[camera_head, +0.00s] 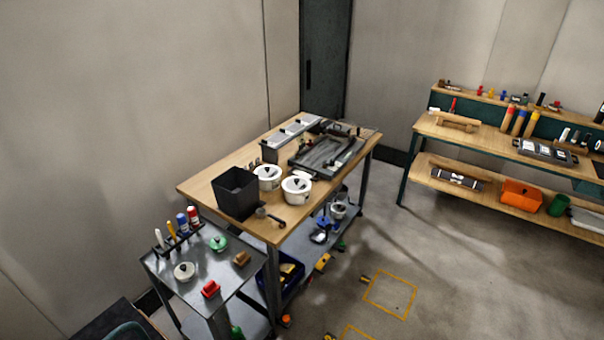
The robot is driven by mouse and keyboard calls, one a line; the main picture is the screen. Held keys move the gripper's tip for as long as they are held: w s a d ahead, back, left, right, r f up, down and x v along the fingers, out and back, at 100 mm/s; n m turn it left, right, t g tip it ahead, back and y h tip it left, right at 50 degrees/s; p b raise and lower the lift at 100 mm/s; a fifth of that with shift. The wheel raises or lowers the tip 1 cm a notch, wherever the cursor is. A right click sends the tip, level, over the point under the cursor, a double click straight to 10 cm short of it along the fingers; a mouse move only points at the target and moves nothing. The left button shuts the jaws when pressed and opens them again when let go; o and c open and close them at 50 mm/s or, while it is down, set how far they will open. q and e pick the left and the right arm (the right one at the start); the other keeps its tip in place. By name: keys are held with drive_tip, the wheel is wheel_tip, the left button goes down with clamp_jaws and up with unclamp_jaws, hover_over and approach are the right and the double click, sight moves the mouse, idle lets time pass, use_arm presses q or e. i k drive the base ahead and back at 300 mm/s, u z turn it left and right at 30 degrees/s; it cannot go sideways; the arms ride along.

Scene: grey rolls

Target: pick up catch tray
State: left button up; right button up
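A dark grey, shallow rectangular tray (326,155), which looks like the catch tray, lies flat on the far right part of the wooden-topped table (217,176). A dark bar-shaped thing lies at its right side; I cannot tell whether it is in the tray or part of it. The tray's far end is crowded by small dark items. Neither of my grippers shows in this view.
Two white lidded pots (297,190) and a black open bin (236,194) stand in front of the tray. A long grey box (290,137) stands behind it. A metal cart (207,265) adjoins the table's near end. Floor to the right is mostly clear, before a workbench (470,139).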

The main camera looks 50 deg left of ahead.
sight(296, 170)
drive_tip(key=u, duration=0.35)
drive_tip(key=i, duration=1.85)
drive_tip(key=u, duration=1.3)
drive_tip(key=i, duration=1.05)
drive_tip(key=u, duration=1.1)
